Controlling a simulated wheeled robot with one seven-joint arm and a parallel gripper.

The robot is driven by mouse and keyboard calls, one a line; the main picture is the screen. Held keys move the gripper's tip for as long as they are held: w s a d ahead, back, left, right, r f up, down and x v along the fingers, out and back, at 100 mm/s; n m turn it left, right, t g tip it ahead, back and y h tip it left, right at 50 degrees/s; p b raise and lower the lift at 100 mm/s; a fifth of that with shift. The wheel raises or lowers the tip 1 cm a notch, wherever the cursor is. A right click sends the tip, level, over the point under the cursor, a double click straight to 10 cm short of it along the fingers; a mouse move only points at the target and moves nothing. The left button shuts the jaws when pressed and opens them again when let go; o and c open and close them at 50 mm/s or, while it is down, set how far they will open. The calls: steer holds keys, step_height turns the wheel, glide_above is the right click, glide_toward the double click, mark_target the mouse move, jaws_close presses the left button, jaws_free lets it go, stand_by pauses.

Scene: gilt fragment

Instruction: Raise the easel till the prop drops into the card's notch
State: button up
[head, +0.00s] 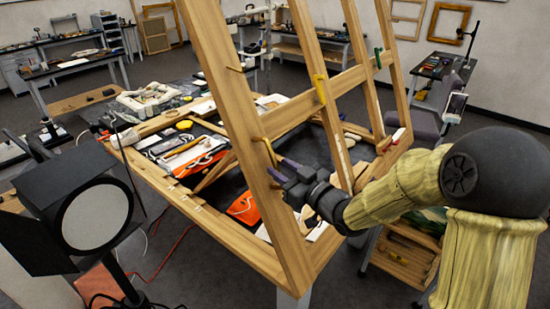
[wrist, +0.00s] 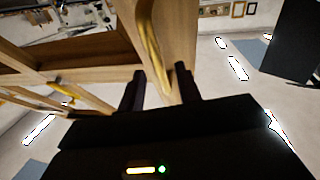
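The easel (head: 240,120) is a pale wooden frame, tilted up above a table-like wooden base frame (head: 235,255). A thin slanted wooden strut (head: 215,172), perhaps the prop, shows under it; its lower end is hard to make out. I cannot pick out the card's notch. My gripper (head: 277,168) is at the right edge of the easel's near left post, low down.
A black lamp-like box with a round pale face (head: 97,213) stands at the left front. Tools and orange items (head: 190,155) lie within the base frame. Yellow clips (head: 320,90) sit on the easel's crossbar. Other workbenches (head: 75,65) stand behind, with open floor between.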

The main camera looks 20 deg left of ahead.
mark_target(277, 166)
steer(key=p+x, duration=0.1)
steer(key=x, duration=0.2)
steer(key=shift+w+a, duration=0.1)
jaws_close()
steer(key=shift+f+b, duration=0.15)
steer(key=shift+b, duration=0.3)
